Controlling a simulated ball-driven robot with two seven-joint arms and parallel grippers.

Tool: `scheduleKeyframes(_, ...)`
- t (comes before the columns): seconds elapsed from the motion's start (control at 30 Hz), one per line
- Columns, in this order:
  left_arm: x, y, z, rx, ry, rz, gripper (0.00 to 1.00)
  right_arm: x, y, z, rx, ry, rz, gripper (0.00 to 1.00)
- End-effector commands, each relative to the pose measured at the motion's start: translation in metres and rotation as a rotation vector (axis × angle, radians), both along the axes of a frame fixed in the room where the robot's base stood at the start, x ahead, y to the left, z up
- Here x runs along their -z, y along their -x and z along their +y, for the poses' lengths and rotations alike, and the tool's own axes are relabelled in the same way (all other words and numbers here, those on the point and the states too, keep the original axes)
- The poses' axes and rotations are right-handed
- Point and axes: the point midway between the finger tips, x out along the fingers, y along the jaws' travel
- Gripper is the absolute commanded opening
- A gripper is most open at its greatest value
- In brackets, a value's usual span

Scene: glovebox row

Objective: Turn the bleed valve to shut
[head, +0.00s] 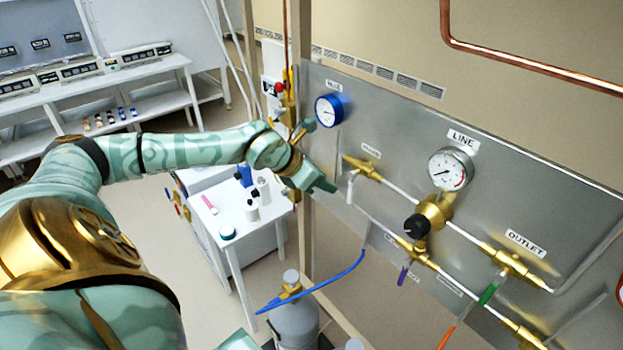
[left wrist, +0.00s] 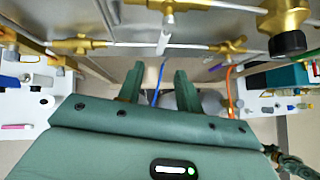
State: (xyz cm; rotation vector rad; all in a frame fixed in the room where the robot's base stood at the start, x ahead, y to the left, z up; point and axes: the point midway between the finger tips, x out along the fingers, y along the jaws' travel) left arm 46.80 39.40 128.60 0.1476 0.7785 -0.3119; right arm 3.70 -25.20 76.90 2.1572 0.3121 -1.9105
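Several brass valves sit on the steel panel's pipes, and I cannot read which label names the bleed valve. The upper left valve (head: 362,168) has a white handle (head: 350,188) pointing down; the handle also shows in the left wrist view (left wrist: 165,38). A lower valve has a purple handle (head: 403,274).
The steel panel (head: 520,205) carries a line gauge (head: 450,169), a blue gauge (head: 328,110) and a black regulator knob (head: 416,226). A white cart (head: 235,222) with bottles stands below my left arm.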

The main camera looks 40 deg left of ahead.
Motion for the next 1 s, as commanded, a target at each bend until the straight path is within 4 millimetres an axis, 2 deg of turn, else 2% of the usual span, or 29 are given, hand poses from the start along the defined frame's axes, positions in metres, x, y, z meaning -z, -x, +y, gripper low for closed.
scheduleKeyframes(0.1,-0.013,0.016,0.006,0.001,-0.007,0.002,0.35,0.009,0.000,0.000,0.000,0.000,0.000,0.36)
scheduleKeyframes(0.3,-0.028,0.028,0.010,-0.001,-0.003,0.001,0.35,0.013,0.000,0.000,0.000,0.000,0.001,0.36)
scheduleKeyframes(1.0,-0.031,0.029,0.010,-0.001,0.000,0.001,0.35,0.013,0.000,0.000,0.000,0.000,0.001,0.36)
